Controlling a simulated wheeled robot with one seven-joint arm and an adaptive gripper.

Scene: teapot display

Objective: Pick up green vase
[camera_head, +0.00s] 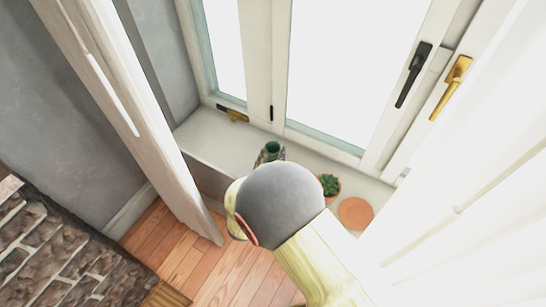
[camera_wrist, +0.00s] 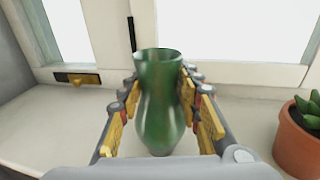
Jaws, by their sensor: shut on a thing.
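The green vase (camera_wrist: 160,110) stands upright between the fingers of my gripper (camera_wrist: 162,115) in the wrist view. It is glossy, with a flared rim and a rounded body. My gripper is shut on it, with a finger on each side. In the head view only the top of the green vase (camera_head: 271,149) shows beyond my arm, near the window sill. My gripper (camera_head: 268,156) is mostly hidden there behind my wrist. I cannot tell whether the vase's base touches the sill.
A potted succulent (camera_head: 330,185) stands close on the right, also in the wrist view (camera_wrist: 300,137). An orange round dish (camera_head: 356,213) is further right. The window sill (camera_head: 205,135) is clear to the left. Window frames rise behind, and a wooden panel (camera_head: 150,130) stands at left.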

